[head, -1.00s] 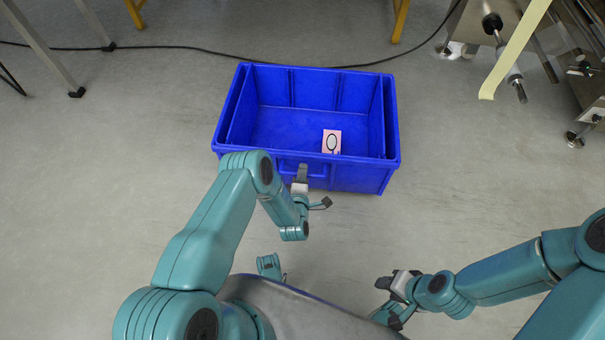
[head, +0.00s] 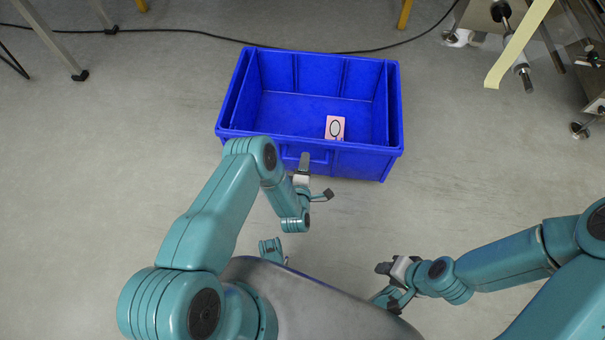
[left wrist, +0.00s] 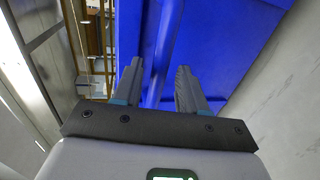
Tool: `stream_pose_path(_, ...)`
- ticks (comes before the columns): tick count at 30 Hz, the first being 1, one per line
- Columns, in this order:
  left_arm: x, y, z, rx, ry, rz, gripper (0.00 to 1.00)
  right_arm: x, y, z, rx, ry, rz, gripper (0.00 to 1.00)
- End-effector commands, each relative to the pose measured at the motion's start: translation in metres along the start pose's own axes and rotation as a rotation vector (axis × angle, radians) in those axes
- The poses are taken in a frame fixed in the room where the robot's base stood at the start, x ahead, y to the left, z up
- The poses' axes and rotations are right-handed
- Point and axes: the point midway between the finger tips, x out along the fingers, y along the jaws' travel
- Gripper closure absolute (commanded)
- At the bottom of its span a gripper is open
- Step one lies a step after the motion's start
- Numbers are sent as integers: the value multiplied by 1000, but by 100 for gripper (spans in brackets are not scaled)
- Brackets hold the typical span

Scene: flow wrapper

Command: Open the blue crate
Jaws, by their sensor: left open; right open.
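The blue crate (head: 345,158) stands on the floor in the middle of the head view. Its top shows no cover across it, and upright blue panels stand close inside its left and right walls. My left gripper (head: 316,178) is open at the crate's front side, near the handle. In the left wrist view its two fingers (left wrist: 158,88) are apart with blue crate surface beyond and between them; contact cannot be told. My right gripper (head: 387,284) is open and empty, well below the crate.
A black cable (head: 210,35) runs along the floor behind the crate. Metal machinery (head: 520,45) with a hanging pale strip (head: 515,50) stands at the upper right. Table legs (head: 60,50) are at the upper left. Floor left and right of the crate is clear.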

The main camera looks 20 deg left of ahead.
Motion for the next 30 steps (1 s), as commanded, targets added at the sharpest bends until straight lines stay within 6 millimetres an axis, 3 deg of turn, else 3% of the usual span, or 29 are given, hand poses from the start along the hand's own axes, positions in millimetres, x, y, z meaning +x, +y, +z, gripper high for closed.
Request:
stream_pose_path(6, -53, 4, 0, 0, -1, -6, 58, -21, -11, 5, -13, -13, -2, 57)
stream_pose_path(12, -87, 3, 0, 0, 0, -1, 58, -29, -15, 8, -21, -21, -2, 57)
stream_pose_path(18, -99, 2, 0, 0, 1, 1, 58, -30, -16, 9, -24, -23, -3, 57)
stream_pose_path(30, -98, 1, 0, 0, 1, 2, 58, -30, -16, 9, -23, -23, -3, 57)
